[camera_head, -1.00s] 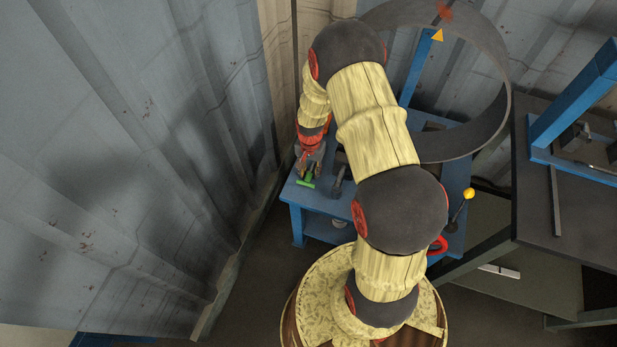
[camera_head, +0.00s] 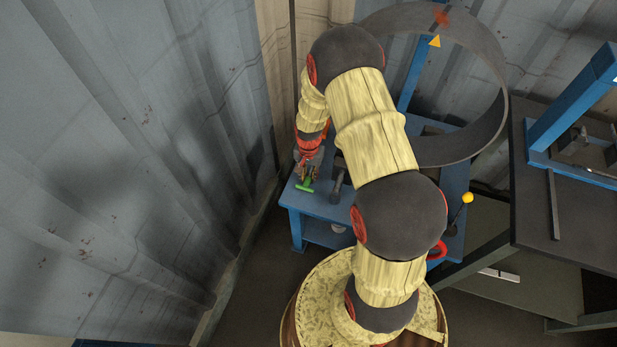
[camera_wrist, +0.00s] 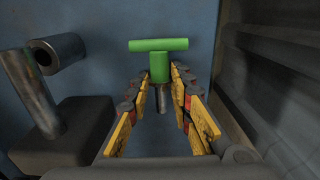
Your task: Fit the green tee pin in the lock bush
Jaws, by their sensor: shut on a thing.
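My gripper (camera_wrist: 160,84) is shut on the green tee pin (camera_wrist: 159,66). In the wrist view the pin's green crossbar lies level beyond the fingertips, its green stem is between them, and a grey shank shows below. In the head view the pin (camera_head: 304,187) and my gripper (camera_head: 308,171) are over the left front part of the blue table. A grey hollow tube (camera_wrist: 58,50), which looks like the lock bush, is at the left of the wrist view beside a slanted grey post. The pin is apart from this tube.
The grey post (camera_wrist: 33,92) rises from a dark block (camera_wrist: 70,139) left of my fingers. The blue table (camera_head: 318,207) has a large dark ring (camera_head: 495,115) at its back. A yellow-knobbed lever (camera_head: 467,197) stands at the right. A corrugated wall (camera_head: 130,150) is close on the left.

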